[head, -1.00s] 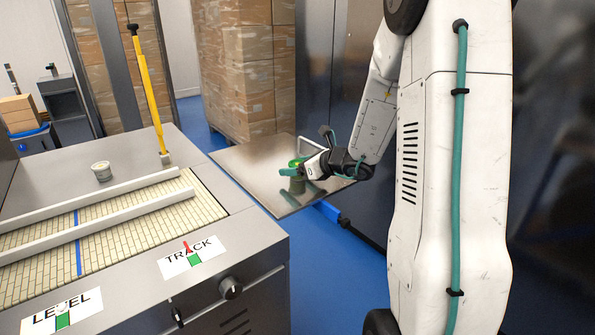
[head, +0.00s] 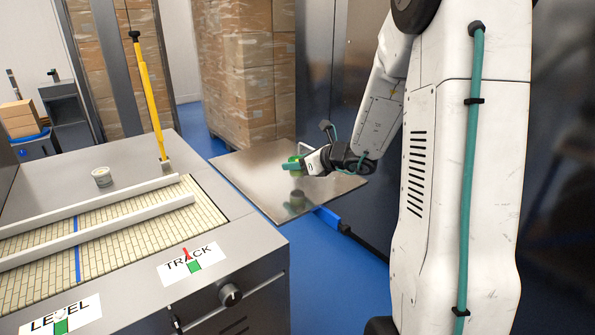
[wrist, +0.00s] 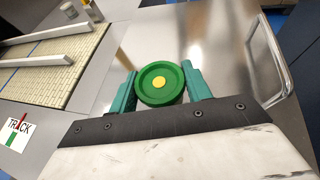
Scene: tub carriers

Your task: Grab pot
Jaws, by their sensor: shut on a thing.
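The pot (wrist: 160,98) has a round green top with a yellow spot in its centre. In the wrist view it sits between the two teal fingers of my gripper (wrist: 158,80), which is shut on it. In the head view my gripper (head: 294,163) holds the green pot above the shiny metal plate (head: 250,168). The fingers hide most of the pot there. A dim green reflection shows on the plate below, apart from the pot.
A bench (head: 225,199) with tiled belt and white rails stands left. A small pale tub (head: 102,177) and a yellow upright lever (head: 150,95) are on it. A metal handle (wrist: 272,60) edges the plate. Wrapped boxes (head: 248,75) stand behind.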

